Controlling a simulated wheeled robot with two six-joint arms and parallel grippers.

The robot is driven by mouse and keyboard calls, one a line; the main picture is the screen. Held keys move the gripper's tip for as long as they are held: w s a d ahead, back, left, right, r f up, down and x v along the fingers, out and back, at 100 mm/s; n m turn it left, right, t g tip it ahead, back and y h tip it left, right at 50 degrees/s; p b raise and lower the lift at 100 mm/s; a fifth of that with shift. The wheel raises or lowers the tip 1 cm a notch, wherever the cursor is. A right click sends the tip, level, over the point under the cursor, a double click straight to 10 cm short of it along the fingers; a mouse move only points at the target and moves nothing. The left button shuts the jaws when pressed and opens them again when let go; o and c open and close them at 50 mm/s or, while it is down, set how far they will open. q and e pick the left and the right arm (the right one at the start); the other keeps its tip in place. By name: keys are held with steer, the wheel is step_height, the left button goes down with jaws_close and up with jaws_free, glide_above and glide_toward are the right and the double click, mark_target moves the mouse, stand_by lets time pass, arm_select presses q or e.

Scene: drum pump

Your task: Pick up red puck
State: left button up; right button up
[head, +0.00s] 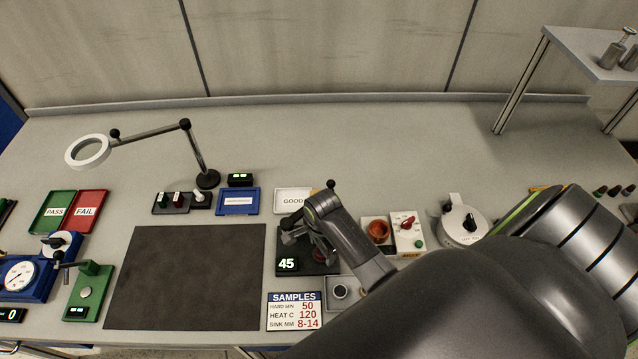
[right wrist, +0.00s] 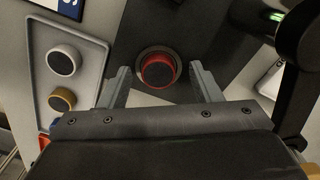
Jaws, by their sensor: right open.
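The red puck (right wrist: 158,72) has a dark top and a red rim. It sits in a round dark seat on a black device in the right wrist view. My right gripper (right wrist: 160,80) is open, with one finger on each side of the puck and a gap to each. In the head view the right gripper (head: 308,240) hangs over the black device (head: 287,264) with the number 45, and mostly hides the puck (head: 320,256). My left gripper is not in view.
A black post (right wrist: 296,85) stands close on the right. In the head view, a dark mat (head: 185,277) lies empty to the left, and a white GOOD tray (head: 291,201) stands behind.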

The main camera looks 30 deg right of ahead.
steer(key=shift+s+a+r, duration=0.1)
steer(key=shift+s, duration=0.1)
steer(key=shift+c, duration=1.6)
steer(key=shift+w, duration=0.1)
steer(key=c, duration=0.5)
steer(key=shift+c, duration=1.1)
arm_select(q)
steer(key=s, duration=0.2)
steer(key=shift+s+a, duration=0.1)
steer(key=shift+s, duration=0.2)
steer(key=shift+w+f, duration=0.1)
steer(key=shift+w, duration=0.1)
arm_select(e)
steer(key=shift+r, duration=0.1)
